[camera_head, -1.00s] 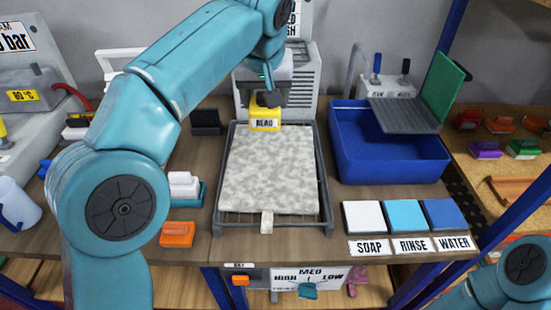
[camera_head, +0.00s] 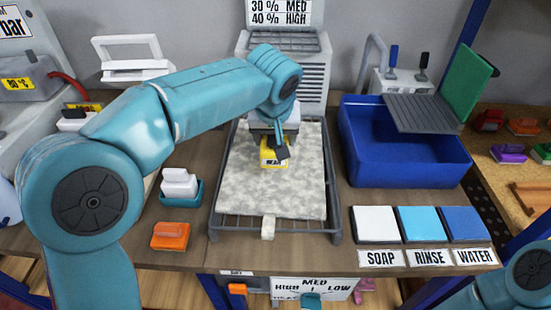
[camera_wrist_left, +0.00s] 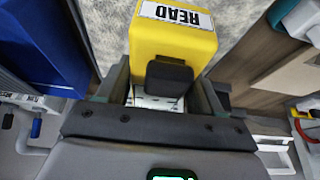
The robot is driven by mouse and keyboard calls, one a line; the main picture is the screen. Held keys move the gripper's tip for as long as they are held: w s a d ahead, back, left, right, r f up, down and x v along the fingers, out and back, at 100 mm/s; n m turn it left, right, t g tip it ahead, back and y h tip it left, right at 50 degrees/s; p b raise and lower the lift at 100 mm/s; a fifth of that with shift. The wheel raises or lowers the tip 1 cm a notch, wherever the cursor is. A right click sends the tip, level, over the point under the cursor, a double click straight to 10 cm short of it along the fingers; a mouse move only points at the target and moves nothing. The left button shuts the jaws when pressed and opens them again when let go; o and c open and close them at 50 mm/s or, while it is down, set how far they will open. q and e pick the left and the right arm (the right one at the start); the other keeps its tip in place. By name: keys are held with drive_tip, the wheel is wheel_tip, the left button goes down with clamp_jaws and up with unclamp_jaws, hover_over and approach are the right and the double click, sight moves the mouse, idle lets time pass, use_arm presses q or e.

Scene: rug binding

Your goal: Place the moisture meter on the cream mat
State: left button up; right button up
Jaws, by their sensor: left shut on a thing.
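The yellow moisture meter (camera_head: 272,157), marked READ, is held by my left gripper (camera_head: 274,142) over the far middle part of the cream mat (camera_head: 265,190). The mat is mottled cream and grey and lies in a dark wire rack. In the left wrist view the meter (camera_wrist_left: 172,45) sits between the two fingers of the left gripper (camera_wrist_left: 163,90), with a dark block on its near face. I cannot tell whether the meter touches the mat. My right gripper is out of view; only part of that arm shows at the lower right.
A blue basin (camera_head: 400,155) with a grey ribbed board stands right of the rack. Pads marked soap (camera_head: 376,224), rinse (camera_head: 421,223) and water (camera_head: 465,223) lie in front of it. A white-and-teal brush (camera_head: 180,185) and an orange block (camera_head: 170,236) lie left of the rack.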

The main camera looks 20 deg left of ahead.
use_arm(q)
wheel_tip(320, 180, down, 6)
drive_tip(key=shift+w+r+b, duration=0.1)
drive_tip(key=shift+r+b, duration=0.05)
drive_tip(key=shift+b, duration=0.15)
drive_tip(key=shift+w+f, duration=0.2)
drive_tip(key=shift+f, duration=0.05)
drive_tip(key=shift+s, duration=0.15)
